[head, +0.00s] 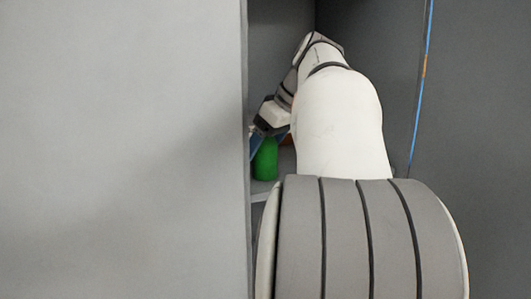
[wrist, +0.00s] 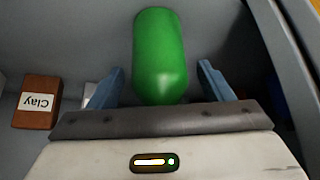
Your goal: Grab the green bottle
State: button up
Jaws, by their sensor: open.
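The green bottle (head: 265,160) stands on a shelf inside a grey cabinet in the head view. In the wrist view the green bottle (wrist: 160,55) lies between and beyond the two blue fingers of my gripper (wrist: 161,85). The fingers are open, one on each side of the bottle's near end, with a gap on both sides. My gripper is at the bottle's upper part in the head view, where the arm hides some of it.
A brown box labelled Clay (wrist: 37,102) is to the left in the wrist view. A large grey panel (head: 120,150) fills the left of the head view, its edge close to the bottle. The shelf edge (head: 262,191) shows below the bottle.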

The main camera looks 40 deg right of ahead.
jog(key=c, duration=1.1)
jog(key=shift+c, duration=0.4)
jog(key=shift+r, duration=0.1)
